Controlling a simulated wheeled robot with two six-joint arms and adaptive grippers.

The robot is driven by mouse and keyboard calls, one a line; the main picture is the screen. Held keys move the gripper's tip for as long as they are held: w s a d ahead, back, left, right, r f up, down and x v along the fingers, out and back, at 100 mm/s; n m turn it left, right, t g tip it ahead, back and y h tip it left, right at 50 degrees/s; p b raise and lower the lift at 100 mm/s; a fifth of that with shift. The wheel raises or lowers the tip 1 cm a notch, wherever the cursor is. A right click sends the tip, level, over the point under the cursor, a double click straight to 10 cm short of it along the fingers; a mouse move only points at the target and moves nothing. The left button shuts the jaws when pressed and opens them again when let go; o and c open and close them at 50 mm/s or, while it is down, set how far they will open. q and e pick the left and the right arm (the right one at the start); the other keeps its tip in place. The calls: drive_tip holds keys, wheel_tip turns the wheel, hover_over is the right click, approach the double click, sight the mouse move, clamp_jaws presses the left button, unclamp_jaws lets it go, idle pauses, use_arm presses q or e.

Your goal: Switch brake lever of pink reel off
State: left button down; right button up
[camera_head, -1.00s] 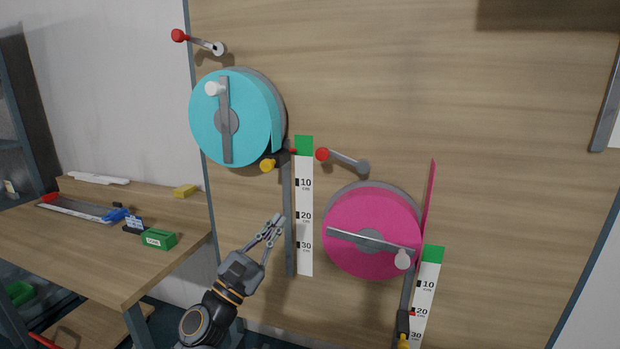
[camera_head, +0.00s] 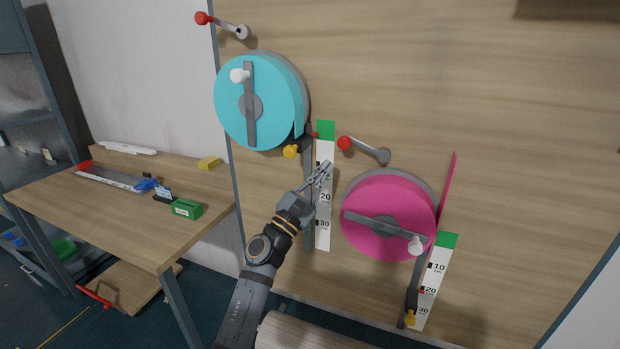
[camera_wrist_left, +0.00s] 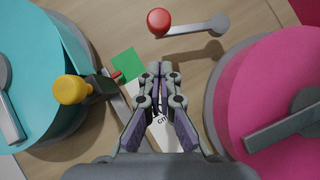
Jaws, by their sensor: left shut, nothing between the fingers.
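The pink reel (camera_head: 375,192) is on the wooden board, with a grey crank bar and white knob across its face. Its brake lever (camera_head: 364,150) sits just above it, a grey bar with a red ball at its left end and a pivot at its right. In the left wrist view the lever's red ball (camera_wrist_left: 159,22) is just beyond the fingertips, apart from them. My left gripper (camera_head: 325,168) is shut and empty, below and left of the red ball, in front of the white scale. It also shows in the left wrist view (camera_wrist_left: 160,70). My right gripper is not in view.
A cyan reel (camera_head: 232,110) with its own red-ended lever (camera_head: 222,24) is at upper left. A yellow knob (camera_head: 290,151) sits beside the scale strip (camera_head: 323,232). A workbench (camera_head: 130,215) with a green box (camera_head: 187,209) stands at left.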

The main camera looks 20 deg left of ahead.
sight(340, 146)
use_arm(q)
drive_tip(key=shift+d+r+p, duration=0.45)
drive_tip(key=shift+r+p, duration=0.05)
drive_tip(key=shift+r, duration=0.3)
drive_tip(key=shift+d+r+p, duration=0.4)
drive_tip(key=shift+r+p, duration=0.1)
drive_tip(key=shift+r, duration=0.3)
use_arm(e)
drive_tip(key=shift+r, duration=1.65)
use_arm(q)
drive_tip(key=shift+f, duration=0.1)
drive_tip(key=shift+r+m+g+h+p, duration=0.4)
drive_tip(key=shift+r+m+h+p, duration=0.1)
drive_tip(key=shift+m, duration=0.1)
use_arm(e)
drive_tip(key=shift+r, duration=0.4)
